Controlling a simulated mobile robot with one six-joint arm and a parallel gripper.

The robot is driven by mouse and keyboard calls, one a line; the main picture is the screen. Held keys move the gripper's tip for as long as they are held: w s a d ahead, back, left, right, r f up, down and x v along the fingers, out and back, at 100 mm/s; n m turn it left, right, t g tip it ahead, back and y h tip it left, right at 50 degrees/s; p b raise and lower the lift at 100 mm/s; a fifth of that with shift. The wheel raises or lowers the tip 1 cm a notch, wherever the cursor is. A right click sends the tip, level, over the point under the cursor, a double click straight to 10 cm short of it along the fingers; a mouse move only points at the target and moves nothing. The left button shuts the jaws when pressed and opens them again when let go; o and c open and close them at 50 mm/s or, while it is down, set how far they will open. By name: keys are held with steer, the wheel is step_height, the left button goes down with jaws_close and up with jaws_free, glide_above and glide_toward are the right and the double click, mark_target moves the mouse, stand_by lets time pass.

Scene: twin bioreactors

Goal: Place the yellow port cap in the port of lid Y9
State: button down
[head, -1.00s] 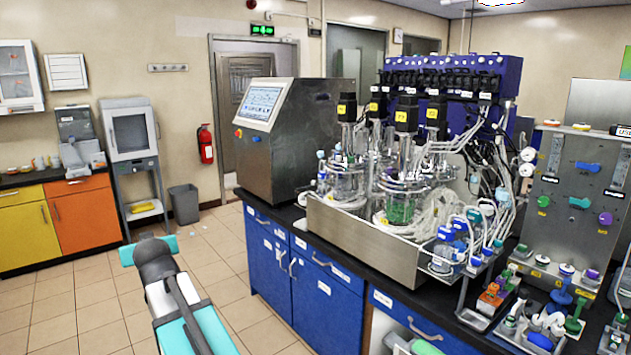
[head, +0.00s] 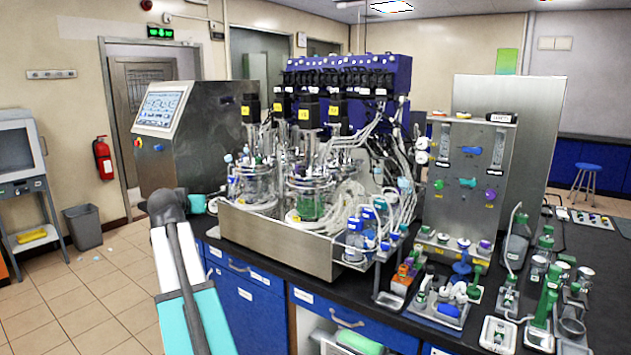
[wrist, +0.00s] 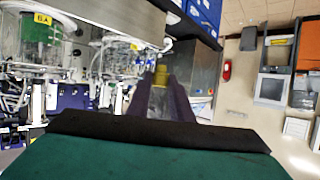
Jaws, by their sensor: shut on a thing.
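In the wrist view my gripper (wrist: 162,82) is shut on the yellow port cap (wrist: 162,76), held at its fingertips. The cap is small and partly hidden by the dark fingers. In the head view my arm reaches up toward the left end of the bioreactor bench; the gripper and cap cannot be made out there. Two glass bioreactor vessels, a left one (head: 254,187) and a right one (head: 310,198), stand in a steel tray. Their lids are crowded with tubes and fittings. I cannot read which lid is Y9, and its port cannot be picked out.
The steel tray (head: 270,240) has a raised front wall. A steel console (head: 200,140) stands left behind it. Tubing and blue-capped bottles (head: 355,238) crowd its right end. A valve panel (head: 465,185) and small fittings fill the right bench.

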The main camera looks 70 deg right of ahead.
steer(key=s+d+r+m+g, duration=0.3)
steer(key=s+d, duration=0.4)
steer(key=s, duration=0.5)
steer(key=s+d+r+m+g+b, duration=0.1)
steer(key=s+d+r+m+g, duration=0.2)
steer(key=s+d, duration=0.5)
steer(key=s+d+r+m+g, duration=0.3)
steer(key=s+d, duration=0.4)
steer(key=s, duration=1.1)
steer(key=shift+s+d+r+m+g+h+b, duration=0.15)
steer(key=shift+d+r+m+g+h+b, duration=0.25)
steer(key=shift+g, duration=0.5)
steer(key=shift+r, duration=0.1)
steer(key=p, duration=0.4)
glide_above(314, 175)
steer(key=shift+s+a+f, duration=0.1)
steer(key=shift+a+f, duration=0.2)
steer(key=shift+f, duration=0.45)
steer(key=shift+f, duration=0.15)
steer(key=shift+f+p, duration=0.95)
steer(key=shift+f, duration=0.75)
